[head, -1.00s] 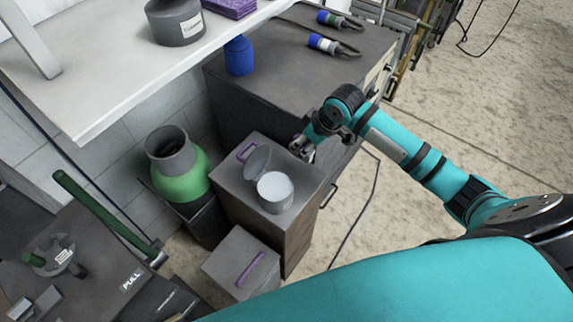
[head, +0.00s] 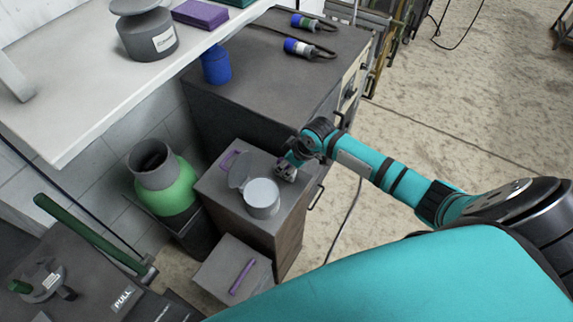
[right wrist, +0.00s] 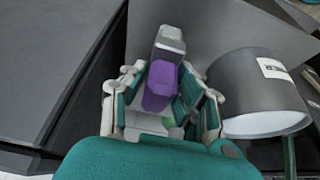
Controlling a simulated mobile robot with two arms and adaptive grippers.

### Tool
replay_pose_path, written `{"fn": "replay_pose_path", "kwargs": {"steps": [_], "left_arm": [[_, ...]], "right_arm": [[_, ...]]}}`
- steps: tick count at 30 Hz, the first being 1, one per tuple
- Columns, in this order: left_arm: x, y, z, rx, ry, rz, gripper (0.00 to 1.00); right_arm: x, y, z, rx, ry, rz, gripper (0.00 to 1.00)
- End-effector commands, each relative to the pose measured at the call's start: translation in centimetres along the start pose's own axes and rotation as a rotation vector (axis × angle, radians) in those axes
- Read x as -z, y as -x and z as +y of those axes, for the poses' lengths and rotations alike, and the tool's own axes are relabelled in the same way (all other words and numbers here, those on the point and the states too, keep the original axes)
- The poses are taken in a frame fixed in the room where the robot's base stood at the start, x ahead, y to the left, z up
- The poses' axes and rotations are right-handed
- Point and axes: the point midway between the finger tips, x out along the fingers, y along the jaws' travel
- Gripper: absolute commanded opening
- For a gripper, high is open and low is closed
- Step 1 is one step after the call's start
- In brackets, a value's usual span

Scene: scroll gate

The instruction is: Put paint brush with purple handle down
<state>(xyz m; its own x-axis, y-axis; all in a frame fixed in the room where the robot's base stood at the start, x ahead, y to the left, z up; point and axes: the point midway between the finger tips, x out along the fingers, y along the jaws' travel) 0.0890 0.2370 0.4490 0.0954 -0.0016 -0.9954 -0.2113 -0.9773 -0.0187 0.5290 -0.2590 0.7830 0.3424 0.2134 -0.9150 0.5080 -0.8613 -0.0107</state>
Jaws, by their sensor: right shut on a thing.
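The paint brush with purple handle (right wrist: 160,85) is between the fingers of my right gripper (right wrist: 162,108) in the right wrist view. Its purple part faces the camera and a grey end points up in the picture. In the head view my right gripper (head: 287,170) is above the right side of a small cabinet top (head: 215,186), close to the open can. The brush cannot be made out there. My left gripper is not in view.
A can with a pale top (head: 262,198) stands on the cabinet; a dark labelled can (right wrist: 262,100) shows right of the gripper in the wrist view. A green container (head: 166,186) stands left. A lower box (head: 222,267) is in front.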

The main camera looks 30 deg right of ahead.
Motion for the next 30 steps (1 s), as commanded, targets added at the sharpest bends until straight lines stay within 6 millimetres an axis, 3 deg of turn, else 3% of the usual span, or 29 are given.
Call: {"fn": "replay_pose_path", "kwargs": {"steps": [3, 4, 9, 20, 30], "left_arm": [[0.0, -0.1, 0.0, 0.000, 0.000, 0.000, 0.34], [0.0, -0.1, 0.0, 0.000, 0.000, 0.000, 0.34], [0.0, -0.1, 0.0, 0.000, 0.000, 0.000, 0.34], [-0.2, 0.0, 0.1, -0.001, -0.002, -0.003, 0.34], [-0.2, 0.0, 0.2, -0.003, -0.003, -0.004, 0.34]], "right_arm": [[-0.1, -0.2, 0.0, 0.000, 0.000, 0.000, 0.03], [-0.1, -0.1, 0.0, 0.000, 0.000, 0.000, 0.32], [-0.1, -0.1, 0.0, 0.000, 0.000, 0.000, 0.52], [0.0, 0.6, 0.1, -0.001, 0.000, 0.000, 0.52], [0.0, 7.2, 0.1, -0.003, 0.002, 0.002, 0.52]]}}
